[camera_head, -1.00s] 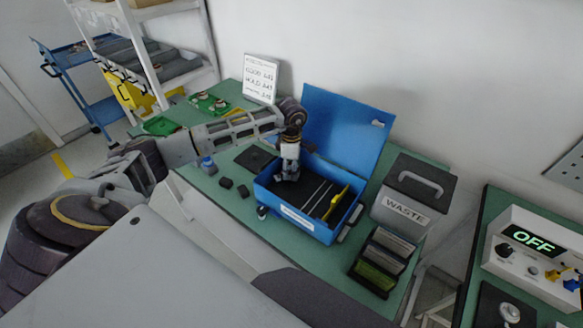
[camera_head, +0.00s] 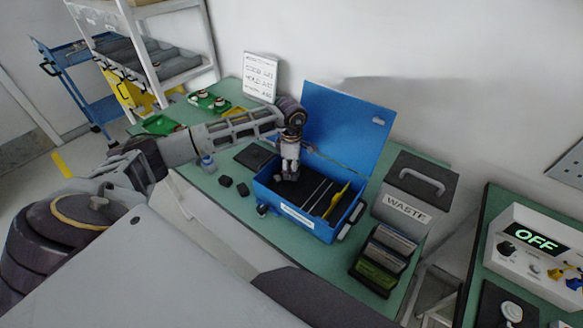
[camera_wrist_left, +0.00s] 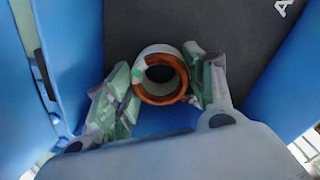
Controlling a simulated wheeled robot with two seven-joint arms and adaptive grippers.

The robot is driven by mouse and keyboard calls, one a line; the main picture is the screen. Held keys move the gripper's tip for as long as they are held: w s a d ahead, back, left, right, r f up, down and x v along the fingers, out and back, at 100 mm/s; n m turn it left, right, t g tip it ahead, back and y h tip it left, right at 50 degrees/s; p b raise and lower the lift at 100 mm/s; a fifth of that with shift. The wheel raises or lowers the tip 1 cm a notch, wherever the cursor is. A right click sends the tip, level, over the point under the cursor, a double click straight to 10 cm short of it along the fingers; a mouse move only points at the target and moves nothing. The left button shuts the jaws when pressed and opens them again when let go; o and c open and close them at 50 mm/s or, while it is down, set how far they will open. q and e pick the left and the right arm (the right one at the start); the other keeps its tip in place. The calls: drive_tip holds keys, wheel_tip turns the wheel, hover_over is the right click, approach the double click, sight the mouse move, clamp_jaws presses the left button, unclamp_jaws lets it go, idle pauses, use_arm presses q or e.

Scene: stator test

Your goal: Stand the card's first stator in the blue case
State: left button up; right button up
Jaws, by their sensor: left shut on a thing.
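The blue case (camera_head: 285,216) stands open on the green bench, its blue lid (camera_head: 345,125) raised at the back. My left gripper (camera_head: 289,172) is inside the left part of the case, pointing down. In the left wrist view my left gripper (camera_wrist_left: 165,92) is shut on a stator (camera_wrist_left: 160,58), a white ring with a copper-orange inside and a green spot. The stator is over or on the dark case floor (camera_wrist_left: 225,30); I cannot tell if it touches. The card (camera_head: 260,76) stands at the back of the bench, its writing too small to read. My right gripper is not in view.
Thin dividers and a yellow piece (camera_head: 337,200) fill the case's right part. A grey waste bin (camera_head: 415,190) and a black rack (camera_head: 382,262) stand to the right. Green trays with stators (camera_head: 205,100) lie at the back left. Small black blocks (camera_head: 226,182) lie left of the case.

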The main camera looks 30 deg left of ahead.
use_arm(q)
drive_tip(key=o, duration=1.7)
drive_tip(key=shift+o, duration=0.2)
drive_tip(key=shift+r, duration=0.65)
wheel_tip(320, 180, up, 11)
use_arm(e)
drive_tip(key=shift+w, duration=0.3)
use_arm(q)
drive_tip(key=shift+d+f, duration=0.1)
